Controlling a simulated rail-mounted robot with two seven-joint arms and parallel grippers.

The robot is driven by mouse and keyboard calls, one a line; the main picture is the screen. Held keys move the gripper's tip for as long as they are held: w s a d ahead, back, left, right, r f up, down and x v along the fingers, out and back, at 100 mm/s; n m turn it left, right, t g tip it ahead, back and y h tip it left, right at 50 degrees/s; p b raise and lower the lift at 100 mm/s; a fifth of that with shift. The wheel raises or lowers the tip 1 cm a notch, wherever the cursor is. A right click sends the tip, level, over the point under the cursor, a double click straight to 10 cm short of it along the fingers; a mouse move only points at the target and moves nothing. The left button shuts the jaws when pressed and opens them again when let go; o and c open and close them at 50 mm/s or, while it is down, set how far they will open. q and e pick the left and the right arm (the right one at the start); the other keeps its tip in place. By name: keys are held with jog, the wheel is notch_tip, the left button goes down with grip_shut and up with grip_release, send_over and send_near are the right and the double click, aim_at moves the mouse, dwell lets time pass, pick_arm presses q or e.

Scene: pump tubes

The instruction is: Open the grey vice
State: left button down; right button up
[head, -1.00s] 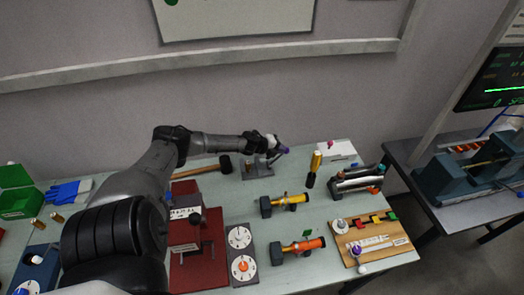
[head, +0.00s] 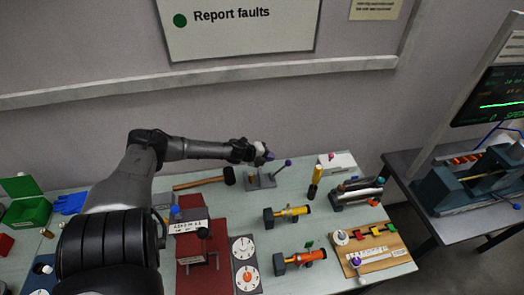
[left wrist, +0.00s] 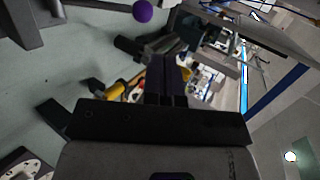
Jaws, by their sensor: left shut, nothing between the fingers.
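The grey vice (head: 258,181) stands at the back edge of the bench in the head view. Its lever leans up to the right and ends in a purple ball (head: 289,162). The ball also shows at the top of the left wrist view (left wrist: 142,11). My left gripper (head: 269,155) is above the vice, just left of the ball and apart from it. Its fingers (left wrist: 173,78) are shut with nothing between them. The gripper and wrist partly cover the vice's top, and how far its jaws stand apart is not clear. My right gripper is not in view.
A black-headed mallet (head: 205,180) lies left of the vice. A gold-topped black tool (head: 316,180) stands to the right, before a white box (head: 340,162). A red stand (head: 193,250) is front left.

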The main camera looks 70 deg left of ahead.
pick_arm(q)
jog(key=shift+s+d+r+p, duration=0.1)
jog(key=shift+s+r+p, duration=0.35)
jog(key=shift+s+r, duration=0.4)
jog(key=shift+s+d+r+p, duration=0.1)
jog(key=shift+s+r+p, duration=0.3)
jog(key=shift+s+r, duration=0.45)
jog(key=shift+w+r, duration=0.2)
